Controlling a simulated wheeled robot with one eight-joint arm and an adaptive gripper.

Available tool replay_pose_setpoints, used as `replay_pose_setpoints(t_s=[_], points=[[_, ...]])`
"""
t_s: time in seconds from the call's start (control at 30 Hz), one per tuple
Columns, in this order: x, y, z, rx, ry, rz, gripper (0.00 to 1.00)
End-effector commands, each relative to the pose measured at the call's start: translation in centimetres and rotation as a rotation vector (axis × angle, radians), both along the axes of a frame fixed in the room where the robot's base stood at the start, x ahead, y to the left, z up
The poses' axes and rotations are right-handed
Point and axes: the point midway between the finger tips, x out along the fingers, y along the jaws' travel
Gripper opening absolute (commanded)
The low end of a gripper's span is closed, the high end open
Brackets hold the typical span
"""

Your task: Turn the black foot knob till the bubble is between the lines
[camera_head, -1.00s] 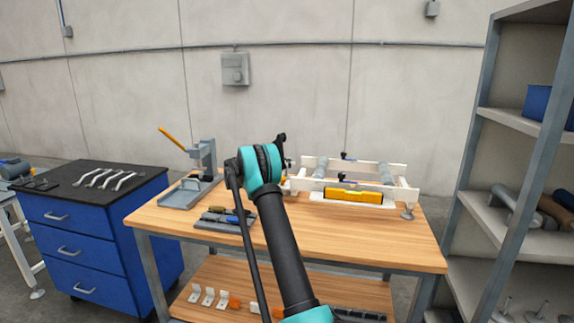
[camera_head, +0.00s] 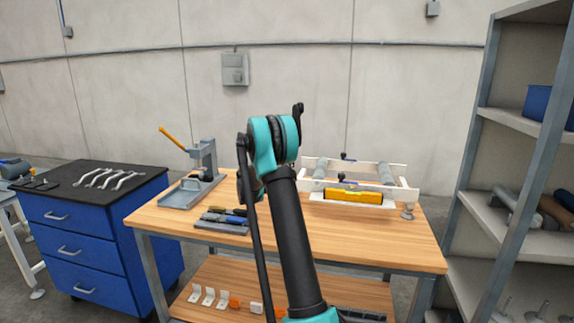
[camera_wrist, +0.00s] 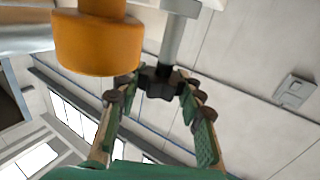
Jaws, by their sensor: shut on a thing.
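In the wrist view, the black foot knob (camera_wrist: 160,82) sits on a grey stem between the fingertips of my gripper (camera_wrist: 158,92), which is shut on it. In the head view my gripper is hidden behind my own arm. A yellow spirit level (camera_head: 353,196) lies along the near side of the white roller frame (camera_head: 402,183) on the table. The bubble and its lines are too small to make out.
An orange round part (camera_wrist: 97,40) hangs close to my gripper in the wrist view. The wooden workbench (camera_head: 370,240) also carries a grey press (camera_head: 205,160) and a tool tray (camera_head: 221,224). Shelving (camera_head: 515,150) stands right, a blue drawer cabinet (camera_head: 95,245) left.

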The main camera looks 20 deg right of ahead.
Motion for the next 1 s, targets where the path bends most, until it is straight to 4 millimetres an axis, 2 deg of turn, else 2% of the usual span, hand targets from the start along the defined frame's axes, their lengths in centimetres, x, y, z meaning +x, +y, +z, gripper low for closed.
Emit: replay_pose_setpoints(t_s=[0.47,0.5,0.67,1.0], points=[[0.0,0.1,-0.03,0.001,0.0,0.019,0.08],[0.0,0.1,-0.03,0.001,0.0,0.019,0.39],[0.01,0.07,-0.02,0.001,0.0,0.019,0.59],[-0.08,0.22,0.0,0.0,0.0,0.019,0.59]])
